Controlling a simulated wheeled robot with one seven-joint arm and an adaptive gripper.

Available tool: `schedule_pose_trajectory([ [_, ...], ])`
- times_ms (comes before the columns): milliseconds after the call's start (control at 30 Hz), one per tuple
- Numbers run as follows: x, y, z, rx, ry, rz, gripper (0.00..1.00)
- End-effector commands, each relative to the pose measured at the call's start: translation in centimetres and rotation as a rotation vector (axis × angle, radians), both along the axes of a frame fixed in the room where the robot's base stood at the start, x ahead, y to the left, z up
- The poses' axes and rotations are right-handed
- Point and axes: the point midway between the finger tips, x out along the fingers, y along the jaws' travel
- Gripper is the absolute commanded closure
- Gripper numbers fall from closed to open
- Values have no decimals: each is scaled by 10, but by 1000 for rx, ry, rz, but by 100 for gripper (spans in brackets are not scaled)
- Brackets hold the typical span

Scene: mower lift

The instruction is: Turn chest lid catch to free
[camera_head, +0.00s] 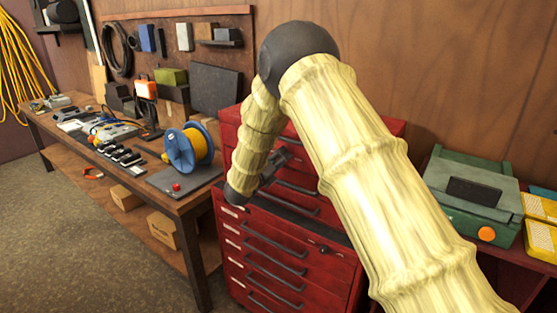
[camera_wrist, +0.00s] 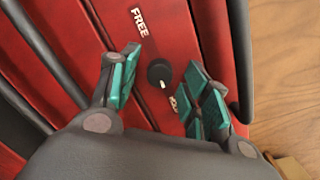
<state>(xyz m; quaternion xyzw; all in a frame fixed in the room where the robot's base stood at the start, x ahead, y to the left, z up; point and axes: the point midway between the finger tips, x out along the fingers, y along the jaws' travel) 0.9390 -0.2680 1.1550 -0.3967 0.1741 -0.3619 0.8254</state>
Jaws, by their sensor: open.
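The catch (camera_wrist: 159,72) is a round black knob on the red chest front in the wrist view. Its white pointer mark faces away from the printed word FREE (camera_wrist: 139,22), toward a second label (camera_wrist: 180,104) that a finger partly hides. The catch does not show clearly there.
Grey drawer handles (camera_wrist: 45,48) run close by the fingers. A workbench (camera_head: 180,203) with a blue cable reel (camera_head: 181,152) stands left. A green case (camera_head: 468,190) and yellow boxes (camera_head: 541,240) sit right. Wooden wall (camera_head: 330,20) rises behind. The left foreground floor is clear.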

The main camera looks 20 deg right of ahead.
Motion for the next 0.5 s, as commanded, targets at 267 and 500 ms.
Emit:
schedule_pose_trajectory([
  [267, 0, 0, 0, 0, 0, 0, 96],
  [500, 0, 0, 0, -5, 6, 1, 98],
])
